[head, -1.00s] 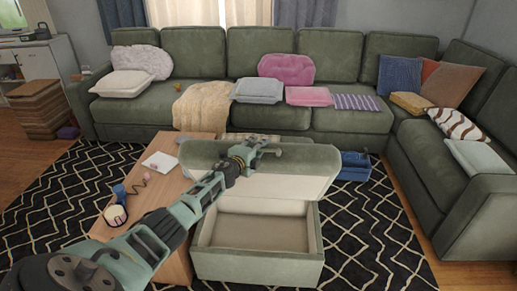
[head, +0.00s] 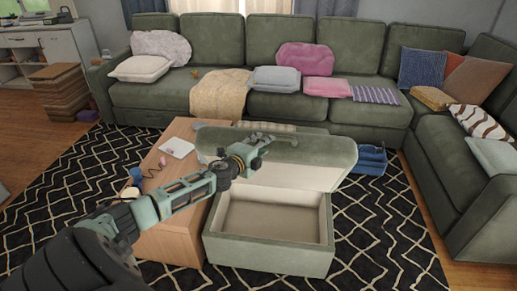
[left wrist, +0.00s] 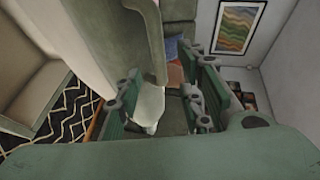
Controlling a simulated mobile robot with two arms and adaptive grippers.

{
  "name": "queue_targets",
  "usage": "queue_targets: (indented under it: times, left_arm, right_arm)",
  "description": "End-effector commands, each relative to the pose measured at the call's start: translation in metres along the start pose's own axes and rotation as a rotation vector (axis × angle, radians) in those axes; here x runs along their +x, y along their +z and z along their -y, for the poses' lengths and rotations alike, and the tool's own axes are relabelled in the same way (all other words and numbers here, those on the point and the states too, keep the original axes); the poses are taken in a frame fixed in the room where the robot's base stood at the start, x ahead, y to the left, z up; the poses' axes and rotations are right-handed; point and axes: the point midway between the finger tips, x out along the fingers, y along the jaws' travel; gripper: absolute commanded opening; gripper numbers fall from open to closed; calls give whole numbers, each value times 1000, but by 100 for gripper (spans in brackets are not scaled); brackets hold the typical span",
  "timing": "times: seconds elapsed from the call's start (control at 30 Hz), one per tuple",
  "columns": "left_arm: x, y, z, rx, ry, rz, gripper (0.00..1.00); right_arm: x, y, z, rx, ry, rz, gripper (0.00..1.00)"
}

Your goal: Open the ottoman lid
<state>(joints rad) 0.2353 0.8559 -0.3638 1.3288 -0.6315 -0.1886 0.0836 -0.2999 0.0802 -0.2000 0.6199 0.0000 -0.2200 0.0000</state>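The green ottoman (head: 270,260) stands on the rug with its beige-lined box open to view. Its lid (head: 310,150) is raised and tilted back, standing above the far side of the box. The lid also shows in the left wrist view (left wrist: 147,35), reaching down toward the space between my fingers. My left gripper (head: 266,140) is at the left part of the lid in the head view. In the left wrist view my left gripper (left wrist: 165,100) has its fingers spread apart; whether they touch the lid I cannot tell. My right gripper is not in view.
A wooden coffee table (head: 165,235) stands close on the ottoman's left, under my left arm. A green sectional (head: 345,113) runs behind and along the right. A blue crate (head: 372,160) sits behind the lid's right end. Patterned rug (head: 375,235) is bare right of the ottoman.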

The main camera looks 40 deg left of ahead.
Motion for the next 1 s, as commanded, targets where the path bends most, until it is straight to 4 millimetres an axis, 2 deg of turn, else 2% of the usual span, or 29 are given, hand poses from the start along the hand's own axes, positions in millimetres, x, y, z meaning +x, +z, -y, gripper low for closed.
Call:
queue_targets:
  times: [0.1,0.3,0.87,0.93,1.0]
  left_arm:
    - [-15,1,-1,1,1,0,36]
    - [-25,0,0,-1,-1,0,36]
    - [-26,0,0,-1,-1,1,36]
    - [-26,1,-5,-8,6,4,36]
    - [-27,4,-22,-32,30,17,36]
  right_arm:
    - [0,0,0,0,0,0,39]
    - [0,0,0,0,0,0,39]
    - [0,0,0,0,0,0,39]
    - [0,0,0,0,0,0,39]
    - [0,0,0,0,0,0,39]
